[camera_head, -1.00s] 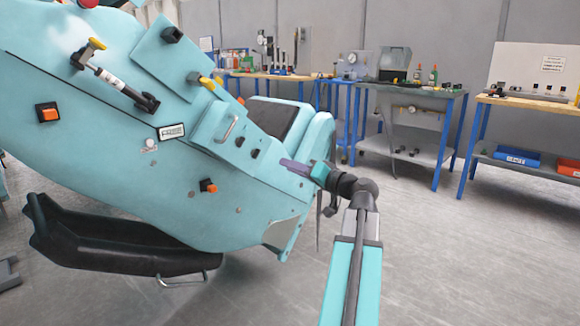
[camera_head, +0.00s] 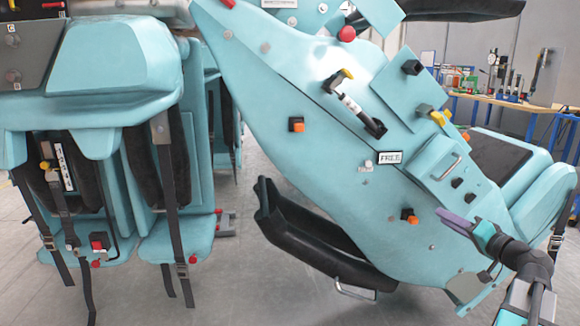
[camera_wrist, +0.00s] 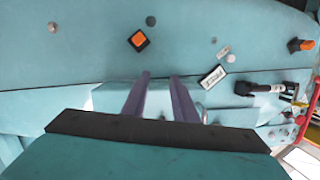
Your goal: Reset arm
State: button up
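My gripper (camera_head: 458,222) is at the lower right in the head view, in front of the large tilted teal coaster train panel (camera_head: 330,115). In the wrist view, my gripper's two purple fingers (camera_wrist: 160,97) stand apart with a gap between them. Nothing shows between them. Beyond them is the teal panel (camera_wrist: 90,70), with an orange button (camera_wrist: 138,40) and a small white label plate (camera_wrist: 212,76). The fingers look apart from these, though the exact distance is hard to tell.
A row of teal seats (camera_head: 115,65) with hanging black straps stands on the left. A black padded bar (camera_head: 310,235) hangs below the panel. A workbench (camera_head: 500,98) with tools is at the back right. Grey floor shows between the seats and the panel.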

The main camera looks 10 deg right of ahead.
jog(key=w+a+f+n+g+y+p, duration=0.1)
jog(key=w+a+f+p, duration=0.25)
jog(key=a, duration=0.35)
jog(key=w+a+f+g+y+p, duration=0.2)
jog(key=a+f, duration=0.3)
jog(key=a, duration=0.2)
jog(key=w+a+f+n+g+y+p, duration=0.1)
jog(key=w+a+f+p, duration=0.2)
jog(key=a, duration=0.4)
jog(key=s+a+f+n+g+y+p, duration=0.1)
jog(key=s+a+f+g+p, duration=0.2)
jog(key=a+f, duration=0.55)
jog(key=s+a+f+n+g+y+p, duration=0.1)
jog(key=s+a+f+g+p, duration=0.4)
jog(key=a, duration=0.6)
jog(key=s+a+f+n+g+h+p, duration=0.1)
jog(key=s+a+f+n+g+p, duration=0.15)
jog(key=s+a+f, duration=0.5)
jog(key=s+a+f+n+g+h+p, duration=0.1)
jog(key=s+a+f+g+p, duration=0.3)
jog(key=s, duration=0.7)
jog(key=s+d+f+g+h, duration=0.25)
jog(key=s+f+h, duration=0.2)
jog(key=s, duration=0.75)
jog(key=s+d+g+h, duration=0.1)
jog(key=s+d+h, duration=0.1)
jog(key=d, duration=0.4)
jog(key=shift+s+d+f+g, duration=0.15)
jog(key=shift+s+f+g, duration=0.15)
jog(key=shift+f, duration=0.15)
